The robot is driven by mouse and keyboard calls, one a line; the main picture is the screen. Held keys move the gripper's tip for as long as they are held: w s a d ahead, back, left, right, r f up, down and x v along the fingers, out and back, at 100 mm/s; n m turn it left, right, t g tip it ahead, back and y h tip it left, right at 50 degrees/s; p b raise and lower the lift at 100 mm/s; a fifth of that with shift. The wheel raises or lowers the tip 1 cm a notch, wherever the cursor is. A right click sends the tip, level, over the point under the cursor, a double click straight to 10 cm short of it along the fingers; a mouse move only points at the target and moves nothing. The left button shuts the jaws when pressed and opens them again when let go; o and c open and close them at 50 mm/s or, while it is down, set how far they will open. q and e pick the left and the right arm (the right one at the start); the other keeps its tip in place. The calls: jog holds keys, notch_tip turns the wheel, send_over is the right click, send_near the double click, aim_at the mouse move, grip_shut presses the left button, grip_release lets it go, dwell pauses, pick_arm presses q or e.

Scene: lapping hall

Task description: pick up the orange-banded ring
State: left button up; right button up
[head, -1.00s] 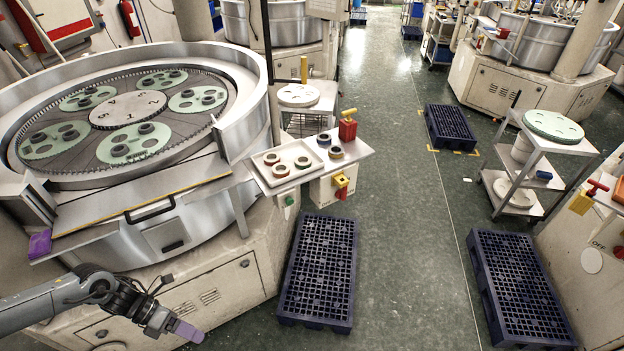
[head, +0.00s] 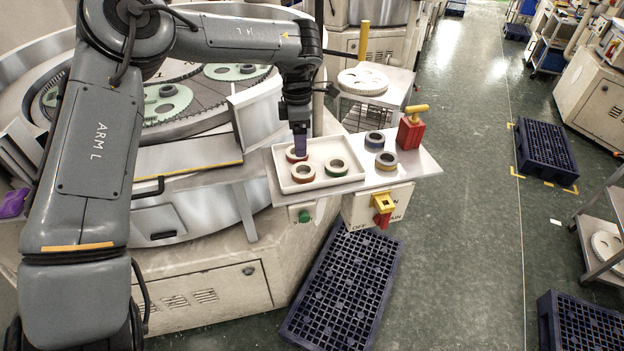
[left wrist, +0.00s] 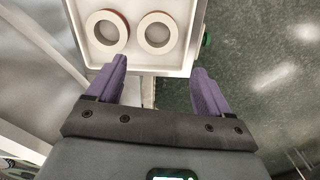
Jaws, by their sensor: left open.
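Two pale rings with reddish to orange bands sit in the white tray (head: 350,178), a back ring (head: 290,157) and a front ring (head: 303,175). I cannot tell for certain which band is orange. In the left wrist view, the left ring (left wrist: 92,34) shows a dark red edge and the right ring (left wrist: 140,34) shows little of its band. My left gripper (head: 300,150) points down near the tray's back left and partly hides the back ring. Its purple fingers (left wrist: 160,78) are open and empty, just off the tray's edge in the wrist view. My right gripper is not in view.
A green-banded ring (head: 337,168) is also in the tray. A blue-banded ring (head: 374,140) and a yellow-banded ring (head: 386,161) stand on the shelf right of it, near a red block with a yellow handle (head: 411,132). The lapping machine (head: 190,160) is on the left.

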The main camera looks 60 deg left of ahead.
aim_at(304, 167)
pick_arm(q)
notch_tip(304, 167, down, 5)
jog(key=shift+w+f+b, duration=0.1)
jog(key=shift+w+b, duration=0.05)
jog(key=shift+b, duration=0.15)
jog(key=shift+w+f, duration=0.2)
jog(key=shift+f, duration=1.3)
jog(key=shift+w+f, duration=0.15)
jog(key=shift+f, duration=1.35)
jog(key=shift+c, duration=0.3)
jog(key=c, duration=0.8)
